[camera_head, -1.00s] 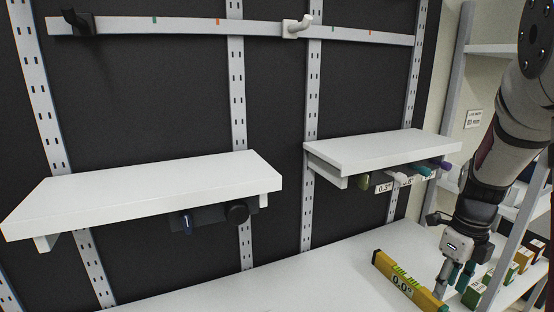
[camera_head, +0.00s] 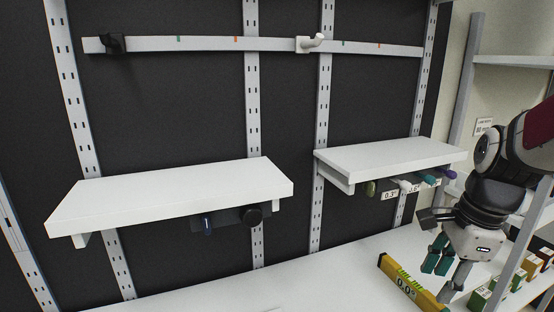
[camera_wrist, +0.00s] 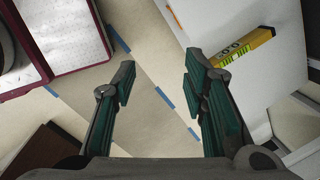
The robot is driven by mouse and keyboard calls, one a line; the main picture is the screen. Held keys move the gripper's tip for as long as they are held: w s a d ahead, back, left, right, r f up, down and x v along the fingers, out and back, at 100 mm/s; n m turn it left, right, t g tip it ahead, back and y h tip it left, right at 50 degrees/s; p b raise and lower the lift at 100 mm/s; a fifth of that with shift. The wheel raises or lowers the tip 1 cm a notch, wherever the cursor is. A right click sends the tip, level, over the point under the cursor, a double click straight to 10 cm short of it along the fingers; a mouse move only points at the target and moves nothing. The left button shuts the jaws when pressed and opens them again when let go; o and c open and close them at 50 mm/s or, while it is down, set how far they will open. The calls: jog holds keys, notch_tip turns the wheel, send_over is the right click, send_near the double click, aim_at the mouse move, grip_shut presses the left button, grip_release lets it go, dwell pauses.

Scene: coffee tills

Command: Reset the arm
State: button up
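My gripper (camera_head: 446,266) hangs at the right in the head view, above the white worktop and close to the yellow level. In the wrist view my gripper (camera_wrist: 158,88) has its two green-padded fingers spread wide, with only floor seen between them. It is open and empty. My arm reaches in from the right edge of the head view.
A yellow level (camera_head: 408,284) marked 0.0° lies on the white worktop (camera_head: 330,285). Two white shelves (camera_head: 170,195) and (camera_head: 390,157) jut from the dark wall, with handled tools under the right one. A grey rack (camera_head: 465,95) with small boxes (camera_head: 520,280) stands at the right.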

jog(key=s+a+r+n+t+p, duration=0.1)
jog(key=s+a+r+n+p, duration=0.1)
jog(key=s+a+r+n, duration=0.3)
jog(key=s+a+r+n+t+p, duration=0.1)
jog(key=s+a+r+n+p, duration=0.2)
jog(key=s+n, duration=0.9)
notch_tip(320, 180, up, 4)
jog(key=a+n, duration=0.2)
jog(key=n, duration=0.1)
jog(key=shift+f+n+t+h, duration=0.15)
jog(key=shift+n+t+h, duration=0.15)
jog(key=shift+n+h, duration=0.1)
